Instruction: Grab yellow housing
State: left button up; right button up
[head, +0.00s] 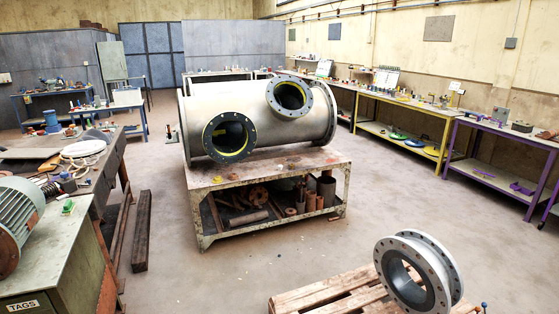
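No thing is clearly recognisable as the yellow housing. Another yellow item (432,151) lies on the lower shelf of the yellow-framed bench (443,138) at the right. A small yellow item (454,86) also shows on top near the back of that bench. Neither of my grippers is in view.
A large steel pipe (215,103) with flanged openings lies on a rusty-legged table (270,168) mid-room. A flanged ring (441,262) stands on a wooden pallet (322,296) at front right. A purple-framed bench (495,186) stands right. Cluttered benches stand left.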

aim_at(218, 180)
jog(key=i+j+z, duration=0.3)
jog(key=i, duration=0.2)
jog(key=i+j+z, duration=0.35)
jog(key=i+j, duration=0.25)
jog(key=i+j+z, duration=0.15)
jog(key=i+j, duration=0.15)
jog(key=j, duration=0.15)
jog(key=i+j, duration=0.25)
jog(key=j, duration=0.15)
jog(key=i+j, duration=0.55)
jog(key=j, duration=0.25)
jog(key=i+j, duration=0.3)
jog(key=i+j+z, duration=0.1)
jog(key=i+j, duration=0.15)
jog(key=j, duration=0.25)
jog(key=i+j, duration=0.25)
jog(key=j, duration=0.15)
